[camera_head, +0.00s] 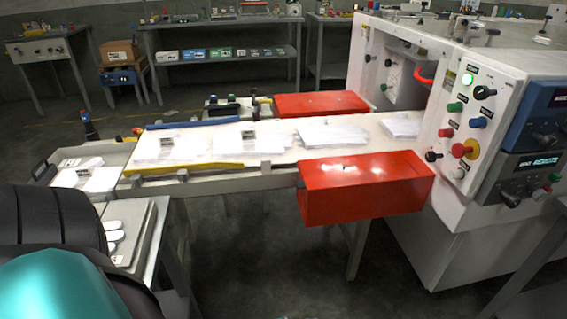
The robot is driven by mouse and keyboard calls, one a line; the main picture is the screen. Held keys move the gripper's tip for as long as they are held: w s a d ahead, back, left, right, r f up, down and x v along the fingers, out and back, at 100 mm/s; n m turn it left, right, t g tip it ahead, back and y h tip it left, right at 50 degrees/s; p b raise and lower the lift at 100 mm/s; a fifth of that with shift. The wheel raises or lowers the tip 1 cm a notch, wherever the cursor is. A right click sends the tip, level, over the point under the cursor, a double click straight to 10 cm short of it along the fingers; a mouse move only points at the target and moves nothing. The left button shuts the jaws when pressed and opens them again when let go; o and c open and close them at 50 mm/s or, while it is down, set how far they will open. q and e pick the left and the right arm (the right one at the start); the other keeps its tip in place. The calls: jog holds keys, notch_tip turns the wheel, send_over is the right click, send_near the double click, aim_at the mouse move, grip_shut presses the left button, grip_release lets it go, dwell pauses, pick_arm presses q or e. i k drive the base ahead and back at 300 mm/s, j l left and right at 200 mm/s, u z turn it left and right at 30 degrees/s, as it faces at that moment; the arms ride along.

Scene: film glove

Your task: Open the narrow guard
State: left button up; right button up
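Two red guards sit on either side of the white conveyor bed. The near red guard (365,187) is a box-shaped cover at the bed's front edge, close to the machine. The far red guard (320,104) looks flatter and lies along the back edge. I cannot tell for certain which one is the narrow guard, and no label on either can be read. Both seem to be lying down over the bed's edges. A black and teal part of my own body fills the lower left corner. Neither of my grippers shows.
White film stacks (332,133) lie along the bed (282,158). The white machine (440,110) with knobs and a red button (463,150) stands right. A tray with white gloves (128,230) is at lower left. Floor is open in front of the bed.

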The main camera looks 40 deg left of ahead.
aim_at(324, 172)
jog(key=i+u, duration=0.5)
jog(key=i+l+u, duration=0.15)
jog(key=i+u, duration=0.2)
jog(key=u, duration=0.15)
